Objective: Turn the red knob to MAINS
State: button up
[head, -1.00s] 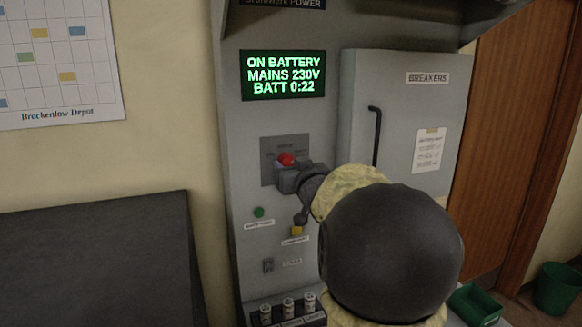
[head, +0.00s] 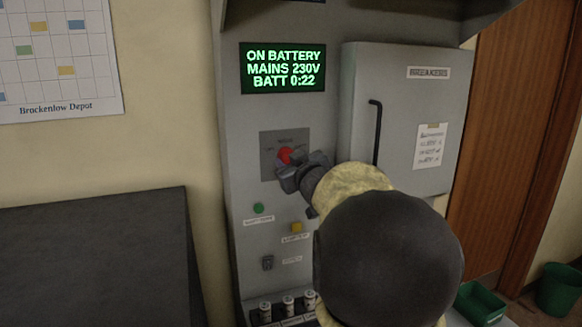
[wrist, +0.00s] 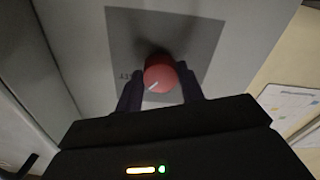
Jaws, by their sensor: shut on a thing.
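The red knob (head: 285,155) sits on a dark grey plate (head: 269,170) on the console's front, and my gripper partly covers it in the head view. My gripper (head: 287,165) is shut on the knob. In the wrist view the red knob (wrist: 160,76) is between the two dark fingers of my gripper (wrist: 160,90), and a pale pointer line on it slants to lower left. Part of a label shows left of the knob; the rest of the plate's lettering is hidden or too small to read. The green display (head: 283,68) reads ON BATTERY, MAINS 230V, BATT 0:22.
A breaker cabinet (head: 400,110) with a black handle (head: 376,135) stands right of the knob. A green button (head: 258,208), a yellow button (head: 296,227) and a small switch (head: 267,262) are below. Several cylinders line the bottom. A dark panel (head: 95,250) is at left.

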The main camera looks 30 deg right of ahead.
jog(key=n+b, duration=0.4)
jog(key=n, duration=0.3)
jog(key=shift+f+n, duration=0.1)
jog(key=shift+n, duration=0.3)
dwell(0.3)
jog(key=o, duration=1)
jog(key=shift+c, duration=0.2)
jog(key=p+v, duration=0.1)
jog(key=v, duration=1.4)
jog(key=shift+s+p, duration=0.2)
jog(key=shift+p, duration=0.1)
